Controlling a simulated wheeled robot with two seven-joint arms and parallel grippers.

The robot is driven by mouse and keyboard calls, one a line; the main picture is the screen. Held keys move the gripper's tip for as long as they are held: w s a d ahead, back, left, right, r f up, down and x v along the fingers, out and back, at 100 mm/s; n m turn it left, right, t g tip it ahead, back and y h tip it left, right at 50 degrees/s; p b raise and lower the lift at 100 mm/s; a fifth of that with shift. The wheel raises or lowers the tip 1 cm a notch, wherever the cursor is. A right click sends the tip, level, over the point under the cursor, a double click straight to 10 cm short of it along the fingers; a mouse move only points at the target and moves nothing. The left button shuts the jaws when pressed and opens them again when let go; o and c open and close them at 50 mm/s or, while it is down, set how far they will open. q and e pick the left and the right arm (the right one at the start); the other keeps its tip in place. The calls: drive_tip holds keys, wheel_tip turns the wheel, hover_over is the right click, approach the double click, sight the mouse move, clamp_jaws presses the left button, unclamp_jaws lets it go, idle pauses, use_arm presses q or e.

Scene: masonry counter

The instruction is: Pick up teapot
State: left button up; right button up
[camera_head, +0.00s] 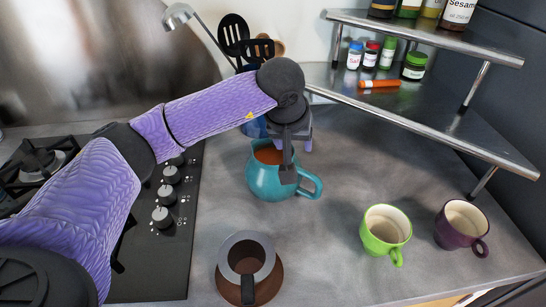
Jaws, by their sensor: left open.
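The teal teapot (265,184) stands upright on the grey counter, right of the stove. It is open at the top, with orange-brown liquid inside and its handle to the right. My left arm reaches in from the left across the stove. My left gripper (288,168) is open and points down at the teapot's right side, near the handle. It covers part of the rim and body there. I cannot tell whether the fingers touch the teapot. My right gripper is not in view.
A metal-edged shelf (430,118) with jars is behind. Utensils (236,30) stand at the back. Counter between teapot and green cup is clear.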

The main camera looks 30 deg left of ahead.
sight(298, 160)
use_arm(q)
drive_tip(key=b+x, duration=0.1)
drive_tip(key=x, duration=0.7)
drive_tip(key=shift+d+f+b, duration=0.1)
drive_tip(key=shift+f+b, duration=0.2)
drive_tip(key=shift+b, duration=0.05)
clamp_jaws()
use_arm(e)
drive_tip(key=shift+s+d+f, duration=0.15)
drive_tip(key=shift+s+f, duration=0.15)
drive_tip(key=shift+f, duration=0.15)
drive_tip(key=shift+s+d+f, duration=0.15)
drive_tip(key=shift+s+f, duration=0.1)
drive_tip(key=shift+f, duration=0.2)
use_arm(q)
drive_tip(key=shift+r, duration=0.15)
